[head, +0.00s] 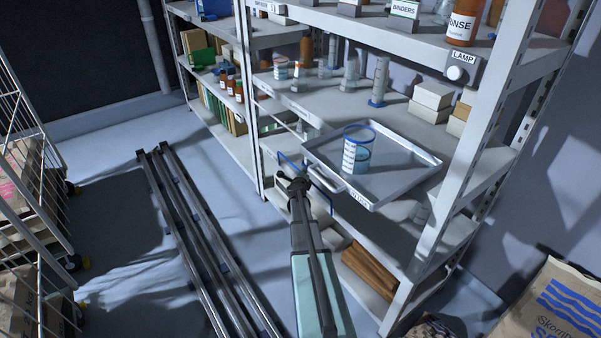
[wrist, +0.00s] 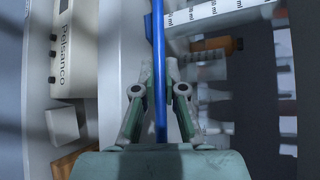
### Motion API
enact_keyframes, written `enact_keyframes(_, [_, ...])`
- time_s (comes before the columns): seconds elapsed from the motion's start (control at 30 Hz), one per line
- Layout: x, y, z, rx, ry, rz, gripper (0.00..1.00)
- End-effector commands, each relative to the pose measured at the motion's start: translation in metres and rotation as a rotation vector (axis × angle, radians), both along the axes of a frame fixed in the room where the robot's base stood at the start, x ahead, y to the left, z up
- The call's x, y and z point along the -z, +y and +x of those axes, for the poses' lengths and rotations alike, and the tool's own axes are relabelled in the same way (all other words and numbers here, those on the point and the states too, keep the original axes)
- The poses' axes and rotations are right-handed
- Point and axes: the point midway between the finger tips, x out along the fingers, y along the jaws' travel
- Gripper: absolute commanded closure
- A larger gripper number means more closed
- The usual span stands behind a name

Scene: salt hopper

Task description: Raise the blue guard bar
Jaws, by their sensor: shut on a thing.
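The blue guard bar (head: 288,163) is at the front of the shelf unit, by the left edge of a pulled-out tray; part of it is hidden behind my gripper. In the wrist view the bar (wrist: 158,45) runs lengthwise between my two fingers. My gripper (head: 296,182) is shut on the bar; the fingers (wrist: 158,78) stand on either side of it in the wrist view. Their exact contact is hard to see in the head view.
A grey tray (head: 405,180) juts out of the shelf, with a graduated beaker (head: 356,150) standing on it, close right of my gripper. A shelf post (head: 470,130) stands to the right. Floor rails (head: 195,220) and a wire cage (head: 30,140) lie left.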

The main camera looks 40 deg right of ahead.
Motion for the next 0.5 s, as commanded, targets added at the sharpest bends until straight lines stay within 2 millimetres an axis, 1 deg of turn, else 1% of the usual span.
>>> enact_keyframes(0.03, [-0.0065,-0.0017,0.0049,-0.006,-0.003,-0.002,1.0])
enact_keyframes(0.5, [-0.0044,-0.0087,0.0033,-0.006,-0.003,-0.003,1.0])
